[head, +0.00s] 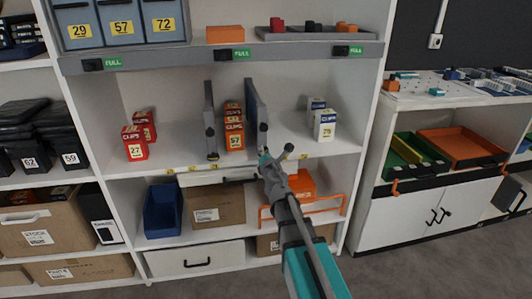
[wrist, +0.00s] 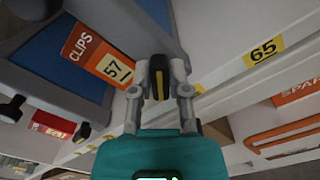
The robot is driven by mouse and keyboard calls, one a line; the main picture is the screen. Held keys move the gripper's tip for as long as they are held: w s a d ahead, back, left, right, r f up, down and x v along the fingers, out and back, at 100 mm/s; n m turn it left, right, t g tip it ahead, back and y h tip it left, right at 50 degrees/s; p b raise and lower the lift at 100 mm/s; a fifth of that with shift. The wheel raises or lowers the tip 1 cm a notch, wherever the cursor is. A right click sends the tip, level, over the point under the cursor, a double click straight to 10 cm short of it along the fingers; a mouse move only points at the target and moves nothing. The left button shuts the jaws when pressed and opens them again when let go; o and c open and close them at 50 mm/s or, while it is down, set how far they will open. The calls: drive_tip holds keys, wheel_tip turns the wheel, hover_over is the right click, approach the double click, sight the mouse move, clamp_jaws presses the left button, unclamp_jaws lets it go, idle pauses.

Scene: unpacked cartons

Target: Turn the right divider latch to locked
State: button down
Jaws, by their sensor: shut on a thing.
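The right divider (head: 256,108) is an upright grey-blue panel on the middle shelf, right of the red boxes numbered 57. In the wrist view, its latch (wrist: 158,80), a black knob with a yellow stripe, sits between my fingertips at the divider's front edge. My gripper (wrist: 159,77) is shut on this latch, one finger on each side. In the head view, my gripper (head: 268,162) reaches the divider's lower front end and covers the latch there. I cannot tell from the stripe whether it stands at locked.
The left divider (head: 209,118) stands left of the boxes 57 (head: 234,137). Red boxes 27 (head: 134,150) and white-blue boxes 75 (head: 325,131) are farther out. The shelf lip carries yellow labels, one reading 65 (wrist: 263,50). An orange-railed bay (head: 335,205) is below.

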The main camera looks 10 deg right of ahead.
drive_tip(key=m, duration=0.4)
drive_tip(key=shift+d+f+m, duration=0.1)
drive_tip(key=shift+m, duration=0.2)
drive_tip(key=m, duration=0.5)
idle(0.3)
drive_tip(key=c, duration=0.6)
unclamp_jaws()
drive_tip(key=shift+f, duration=0.1)
drive_tip(key=s, duration=0.7)
drive_tip(key=shift+s, duration=0.25)
